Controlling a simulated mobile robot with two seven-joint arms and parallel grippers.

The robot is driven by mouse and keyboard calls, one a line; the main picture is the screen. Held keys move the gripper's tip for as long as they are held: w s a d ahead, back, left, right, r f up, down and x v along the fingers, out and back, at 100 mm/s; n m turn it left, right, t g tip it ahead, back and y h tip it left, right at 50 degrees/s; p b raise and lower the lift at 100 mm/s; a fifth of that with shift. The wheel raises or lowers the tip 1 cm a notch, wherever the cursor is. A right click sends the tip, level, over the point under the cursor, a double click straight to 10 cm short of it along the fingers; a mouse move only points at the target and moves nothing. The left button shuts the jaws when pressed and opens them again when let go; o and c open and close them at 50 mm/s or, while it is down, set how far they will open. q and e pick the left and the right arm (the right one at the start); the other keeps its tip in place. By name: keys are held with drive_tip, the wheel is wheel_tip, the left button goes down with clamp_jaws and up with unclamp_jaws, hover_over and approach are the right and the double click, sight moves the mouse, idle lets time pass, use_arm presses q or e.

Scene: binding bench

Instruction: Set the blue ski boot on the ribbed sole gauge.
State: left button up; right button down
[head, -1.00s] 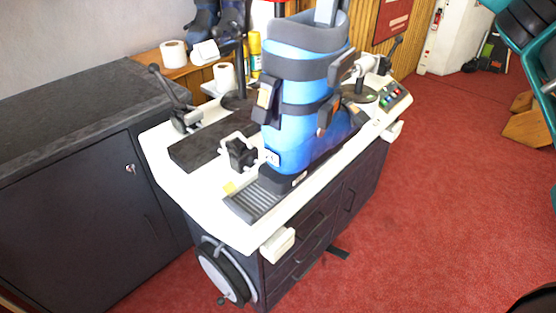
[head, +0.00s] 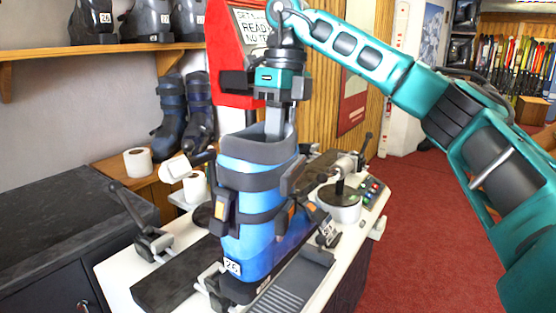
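The blue ski boot (head: 262,190) stands upright over the white bench, with dark straps and a "26" label low on its front. My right gripper (head: 274,127) reaches down from above with its fingers at the top of the boot's cuff and appears shut on it. The ribbed sole gauge (head: 283,293) lies on the bench to the right of the boot's lower end, its ribs bare in view. The sole is partly hidden, and I cannot tell whether it touches anything. My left gripper is not in view.
Lever clamps (head: 152,240) and a dark pad (head: 178,277) are left of the boot. A round-based device (head: 340,203) and button panel (head: 372,190) are behind right. Paper rolls (head: 138,161) and other boots (head: 172,115) are on shelves behind. A red sign stand (head: 228,60) rises behind.

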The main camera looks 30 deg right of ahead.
wheel_tip(320, 180, down, 14)
drive_tip(key=b, duration=0.4)
drive_tip(key=shift+r, duration=0.1)
drive_tip(key=shift+w+f+b, duration=0.1)
drive_tip(key=shift+f+b, duration=0.2)
drive_tip(key=shift+f, duration=2.25)
drive_tip(key=c, duration=1.4)
unclamp_jaws()
drive_tip(key=shift+f, duration=0.2)
drive_tip(key=o, duration=0.4)
drive_tip(key=r, duration=0.3)
drive_tip(key=r+p, duration=0.1)
drive_tip(key=r, duration=0.3)
drive_tip(key=d+r, duration=0.1)
drive_tip(key=r, duration=0.3)
drive_tip(key=shift+w+d+p, duration=0.1)
drive_tip(key=shift+w+p, duration=0.1)
drive_tip(key=shift+p, duration=0.2)
drive_tip(key=shift+d+r, duration=0.1)
drive_tip(key=shift+r, duration=0.5)
